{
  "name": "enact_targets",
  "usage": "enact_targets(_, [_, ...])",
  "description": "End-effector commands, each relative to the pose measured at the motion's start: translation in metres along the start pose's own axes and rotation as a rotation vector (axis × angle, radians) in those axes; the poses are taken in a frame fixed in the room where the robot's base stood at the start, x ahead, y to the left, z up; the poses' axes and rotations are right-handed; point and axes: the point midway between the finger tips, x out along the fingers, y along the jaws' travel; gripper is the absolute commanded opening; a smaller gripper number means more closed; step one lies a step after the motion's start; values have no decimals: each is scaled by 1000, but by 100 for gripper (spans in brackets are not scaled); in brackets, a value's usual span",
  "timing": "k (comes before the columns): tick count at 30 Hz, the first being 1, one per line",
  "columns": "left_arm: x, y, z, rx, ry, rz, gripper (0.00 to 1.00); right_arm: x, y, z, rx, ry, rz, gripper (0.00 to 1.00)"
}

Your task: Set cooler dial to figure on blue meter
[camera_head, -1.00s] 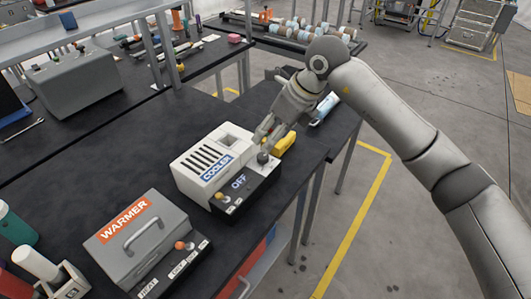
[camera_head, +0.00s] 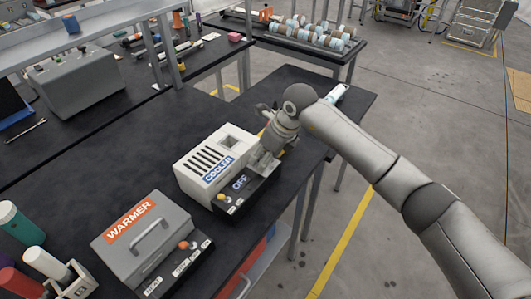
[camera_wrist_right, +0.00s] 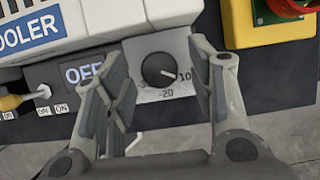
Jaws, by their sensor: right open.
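The white cooler (camera_head: 207,160) stands on the black table, with a dark front panel. Its display (camera_wrist_right: 84,72) reads OFF. Its black dial (camera_wrist_right: 158,68) sits on a grey plate marked 10 and -20; its white mark points to the lower right, near the 10. My right gripper (camera_wrist_right: 160,82) is open, with one finger on each side of the dial and no clear contact. In the head view, the gripper (camera_head: 262,162) hides the dial. A blue-and-white object (camera_head: 338,94) lies behind my wrist; I cannot tell whether it is the blue meter. My left gripper is not in view.
A yellow box (camera_wrist_right: 268,24) with a red knob stands close to the right finger. The cooler's toggle switch (camera_wrist_right: 22,101) is left of the display. The grey warmer (camera_head: 143,236) stands nearer on the table. The table's right edge is close.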

Motion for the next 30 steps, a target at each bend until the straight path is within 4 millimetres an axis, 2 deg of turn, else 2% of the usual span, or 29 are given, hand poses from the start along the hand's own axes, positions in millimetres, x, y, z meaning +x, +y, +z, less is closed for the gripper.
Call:
enact_targets(5, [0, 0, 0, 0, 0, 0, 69, 0, 0, 0, 0, 0, 0, 51])
enact_targets(6, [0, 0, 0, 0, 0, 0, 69, 0, 0, 0, 0, 0, 0, 48])
enact_targets(16, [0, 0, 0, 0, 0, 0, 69, 0, 0, 0, 0, 0, 0, 6])
enact_targets(23, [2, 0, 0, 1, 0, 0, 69, 0, 0, 0, 20, -1, -9, 5])
enact_targets(30, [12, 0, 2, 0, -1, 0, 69, 1, 1, -1, 125, -1, -55, 5])
